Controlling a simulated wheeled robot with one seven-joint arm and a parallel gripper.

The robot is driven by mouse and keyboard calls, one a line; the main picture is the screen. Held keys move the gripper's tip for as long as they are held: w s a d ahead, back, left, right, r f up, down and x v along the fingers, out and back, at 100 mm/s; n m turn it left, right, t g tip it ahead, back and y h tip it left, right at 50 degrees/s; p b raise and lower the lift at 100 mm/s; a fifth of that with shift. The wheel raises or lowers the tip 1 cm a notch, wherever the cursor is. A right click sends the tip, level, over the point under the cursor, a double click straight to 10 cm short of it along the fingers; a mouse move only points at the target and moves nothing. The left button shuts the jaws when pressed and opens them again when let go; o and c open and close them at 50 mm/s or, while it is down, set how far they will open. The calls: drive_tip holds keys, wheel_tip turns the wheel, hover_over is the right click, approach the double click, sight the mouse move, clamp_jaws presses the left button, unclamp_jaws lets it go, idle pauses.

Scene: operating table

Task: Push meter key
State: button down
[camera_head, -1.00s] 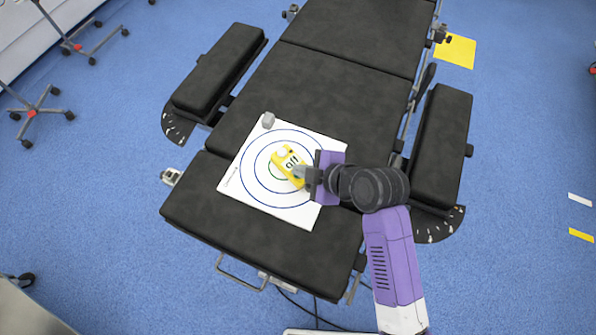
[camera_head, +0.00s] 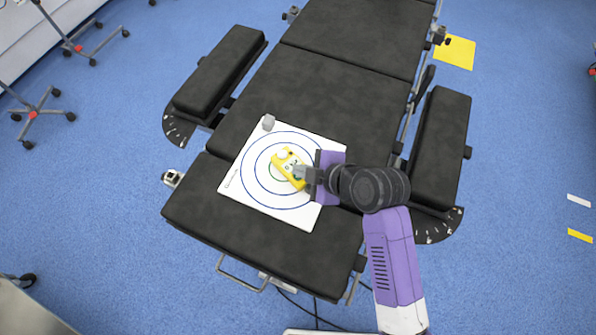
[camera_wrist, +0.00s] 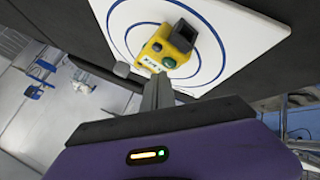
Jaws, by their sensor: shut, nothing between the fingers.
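The yellow meter (camera_head: 288,168) lies near the middle of the white target sheet (camera_head: 241,190) on the black table. The wrist view also shows the meter (camera_wrist: 176,47), with a dark upper part, a green round key (camera_wrist: 169,63) and a small label. My gripper (camera_head: 299,173) is shut and empty, its fingertips at the meter's right end in the head view. In the wrist view the shut fingers (camera_wrist: 158,82) point at the meter's near edge, close to the green key. I cannot tell whether they touch it.
Black padded arm boards (camera_head: 219,70) flank the table. The black table top (camera_head: 310,100) beyond the sheet is clear.

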drive_tip(key=shift+r, duration=0.1)
wheel_tip(320, 180, up, 6)
drive_tip(key=p, duration=0.4)
drive_tip(key=shift+p, duration=0.4)
idle(0.4)
